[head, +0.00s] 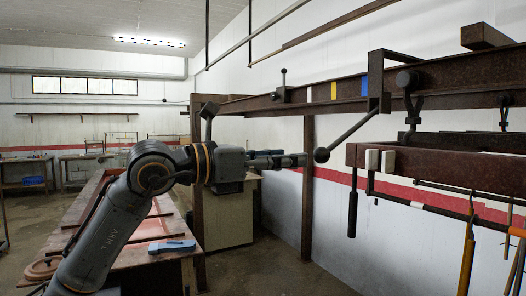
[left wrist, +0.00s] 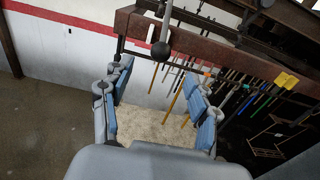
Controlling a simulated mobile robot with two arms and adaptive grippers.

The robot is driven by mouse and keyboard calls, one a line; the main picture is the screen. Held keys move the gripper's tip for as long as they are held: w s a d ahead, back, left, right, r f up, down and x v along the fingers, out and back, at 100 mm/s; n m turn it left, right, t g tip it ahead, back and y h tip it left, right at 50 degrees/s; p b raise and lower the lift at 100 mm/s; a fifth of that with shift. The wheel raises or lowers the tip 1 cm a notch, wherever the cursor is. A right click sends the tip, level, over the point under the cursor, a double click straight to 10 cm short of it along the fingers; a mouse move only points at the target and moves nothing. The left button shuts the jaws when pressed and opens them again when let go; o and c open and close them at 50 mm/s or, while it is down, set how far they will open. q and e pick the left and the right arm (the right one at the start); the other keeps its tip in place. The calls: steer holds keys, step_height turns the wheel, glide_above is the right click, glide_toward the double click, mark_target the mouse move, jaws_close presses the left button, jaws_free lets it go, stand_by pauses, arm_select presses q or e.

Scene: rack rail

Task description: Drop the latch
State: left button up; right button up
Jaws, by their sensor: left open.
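A dark lever with a round ball knob (head: 321,155) slopes down to the left from a bracket on the rusty rail; it looks like the latch. My left gripper (head: 297,159) points right, with its fingertips just left of the knob in the head view. In the left wrist view my left gripper (left wrist: 160,72) is open and empty, its blue-padded fingers spread wide. The knob (left wrist: 160,50) shows there ahead of the gap between the fingertips, apart from both fingers. My right gripper is out of view.
The upper rusty rail (head: 345,90) carries white, yellow and blue marks. A lower rusty beam (head: 440,165) with two pale blocks and a hanging black handle (head: 352,214) is at the right. Tools hang below it. A workbench (head: 130,262) stands at lower left.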

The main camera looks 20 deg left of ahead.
mark_target(315, 155)
arm_select(q)
steer(key=p+x, duration=0.2)
steer(key=x, duration=0.5)
steer(key=shift+w+d, duration=0.25)
steer(key=shift+w, duration=0.05)
steer(key=shift+w+d, duration=0.45)
steer(key=shift+w, duration=0.05)
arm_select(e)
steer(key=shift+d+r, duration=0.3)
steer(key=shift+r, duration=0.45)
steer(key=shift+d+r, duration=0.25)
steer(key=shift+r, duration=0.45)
arm_select(q)
steer(key=c, duration=1)
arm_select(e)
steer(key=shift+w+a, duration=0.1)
